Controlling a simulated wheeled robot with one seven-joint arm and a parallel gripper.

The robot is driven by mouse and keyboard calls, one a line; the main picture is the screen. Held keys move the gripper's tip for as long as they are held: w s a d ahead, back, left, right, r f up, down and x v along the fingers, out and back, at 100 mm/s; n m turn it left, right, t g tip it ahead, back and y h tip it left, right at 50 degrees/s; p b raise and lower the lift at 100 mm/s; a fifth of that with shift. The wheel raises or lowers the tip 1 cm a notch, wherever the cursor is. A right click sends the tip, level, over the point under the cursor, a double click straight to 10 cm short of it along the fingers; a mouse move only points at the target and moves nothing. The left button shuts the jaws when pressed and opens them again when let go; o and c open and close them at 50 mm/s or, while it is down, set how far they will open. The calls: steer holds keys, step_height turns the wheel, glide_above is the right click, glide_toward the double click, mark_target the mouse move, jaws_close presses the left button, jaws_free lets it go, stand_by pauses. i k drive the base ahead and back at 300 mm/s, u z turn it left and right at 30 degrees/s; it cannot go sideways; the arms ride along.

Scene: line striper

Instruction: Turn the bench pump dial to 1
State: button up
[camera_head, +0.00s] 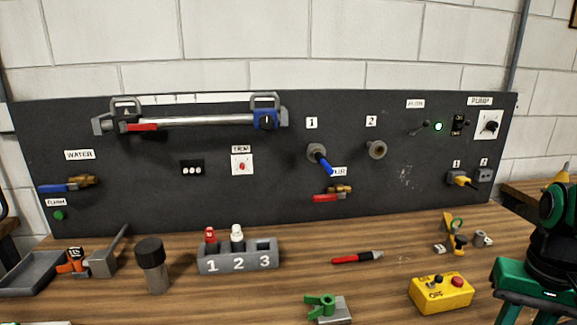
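The pump dial (491,126) is a small black knob on a white square plate. It is mounted near the upper right end of the dark panel (330,115), just below the PUMP label (480,101). The marks on its plate and the way its pointer faces are too small to read. My gripper is not in view, and nothing is seen touching the dial.
Left of the dial are a black switch (458,124), a lit green lamp (438,126) and a toggle lever (420,128). Below it are sockets with a yellow plug (460,179). A yellow control box (441,293) stands on the wooden bench (310,275).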

mark_target(492, 125)
steer(key=z, duration=1.4)
steer(key=k, duration=0.95)
steer(key=u, duration=0.35)
steer(key=i, duration=1)
